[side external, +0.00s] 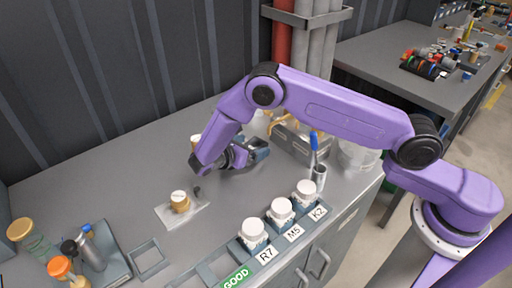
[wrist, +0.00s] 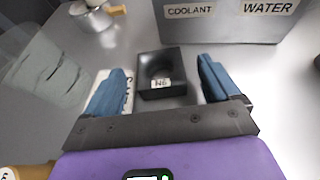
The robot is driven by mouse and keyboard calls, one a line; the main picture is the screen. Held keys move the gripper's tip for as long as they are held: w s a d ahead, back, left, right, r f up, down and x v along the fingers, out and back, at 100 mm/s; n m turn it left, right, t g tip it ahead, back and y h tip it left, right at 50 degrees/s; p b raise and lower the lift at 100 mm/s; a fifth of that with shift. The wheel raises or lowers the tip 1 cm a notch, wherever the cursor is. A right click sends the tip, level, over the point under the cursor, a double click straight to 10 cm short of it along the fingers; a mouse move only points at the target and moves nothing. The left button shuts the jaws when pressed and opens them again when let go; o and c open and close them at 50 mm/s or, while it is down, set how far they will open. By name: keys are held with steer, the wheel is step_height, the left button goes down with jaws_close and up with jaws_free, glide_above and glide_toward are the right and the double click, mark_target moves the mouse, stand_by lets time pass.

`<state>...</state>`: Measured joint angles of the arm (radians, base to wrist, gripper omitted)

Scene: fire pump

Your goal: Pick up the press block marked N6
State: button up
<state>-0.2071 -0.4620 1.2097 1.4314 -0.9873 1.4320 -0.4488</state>
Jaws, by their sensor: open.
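My gripper (wrist: 163,66) is open, with one blue finger to the left of the block and one to the right. Gaps show between the block and both fingers. In the side external view my gripper (side external: 257,151) is low over the bench, and I cannot make out the block there.
A grey bin labelled COOLANT and WATER (wrist: 222,30) stands just beyond the block. A metal pot (wrist: 93,17) is at the far left. White-capped jars (side external: 280,211) stand in a rack along the front edge.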

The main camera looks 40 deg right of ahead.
steer(key=shift+x, duration=1.05)
steer(key=c, duration=1.3)
steer(key=shift+r, duration=0.1)
